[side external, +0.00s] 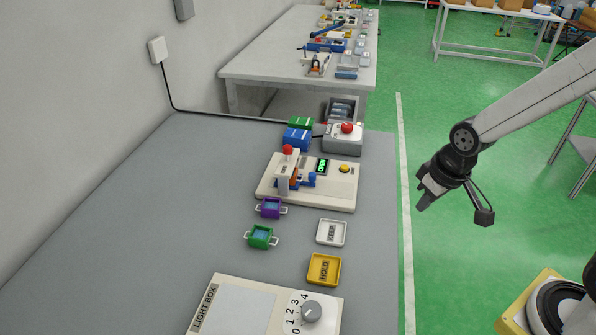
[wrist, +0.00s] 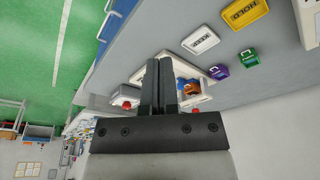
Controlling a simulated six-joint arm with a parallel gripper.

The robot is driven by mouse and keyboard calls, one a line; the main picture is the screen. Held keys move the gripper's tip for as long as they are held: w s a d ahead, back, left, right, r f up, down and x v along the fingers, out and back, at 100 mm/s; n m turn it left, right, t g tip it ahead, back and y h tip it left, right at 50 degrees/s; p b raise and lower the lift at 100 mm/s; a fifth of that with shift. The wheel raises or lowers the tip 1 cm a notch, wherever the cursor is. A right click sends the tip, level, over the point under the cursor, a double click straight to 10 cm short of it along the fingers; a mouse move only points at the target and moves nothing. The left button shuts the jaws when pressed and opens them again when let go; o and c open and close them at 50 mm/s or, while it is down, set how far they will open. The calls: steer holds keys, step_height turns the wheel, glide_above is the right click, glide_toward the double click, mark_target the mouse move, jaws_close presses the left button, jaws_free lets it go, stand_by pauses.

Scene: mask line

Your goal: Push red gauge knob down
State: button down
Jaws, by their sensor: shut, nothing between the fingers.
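The gauge stands on a cream base plate (side external: 328,197) on the grey bench. Its red knob (side external: 288,149) is on top of the upright post, in a raised position. An orange part, blue parts, a green-lit display (side external: 322,166) and a yellow button (side external: 345,169) sit on the same base. My gripper (side external: 422,200) is shut and empty, in the air to the right of the bench edge, well apart from the gauge. In the wrist view, the shut fingers (wrist: 159,80) hide part of the gauge base; the orange and blue parts (wrist: 190,86) show beside them.
A grey box with a red button (side external: 347,128) stands behind the gauge, beside blue (side external: 297,139) and green (side external: 301,123) blocks. Purple (side external: 271,208) and green (side external: 262,237) handled pieces, a white tray (side external: 331,232), a yellow tray (side external: 324,270) and a light box (side external: 240,303) lie nearer. The bench's left side is clear.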

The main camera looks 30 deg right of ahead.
steer(key=w+a+r+n+y, duration=0.1)
steer(key=w+r+n, duration=0.15)
steer(key=w, duration=0.65)
steer(key=w+r+n, duration=0.1)
steer(key=w+n, duration=0.2)
steer(key=w, duration=0.7)
steer(key=n+g+y, duration=0.2)
steer(key=n+y, duration=0.2)
steer(key=n, duration=0.7)
glide_toward(288, 146)
steer(key=shift+a+f, duration=0.2)
steer(key=shift+f, duration=0.15)
steer(key=shift+f, duration=0.1)
steer(key=shift+x, duration=3.5)
steer(key=shift+a, duration=0.1)
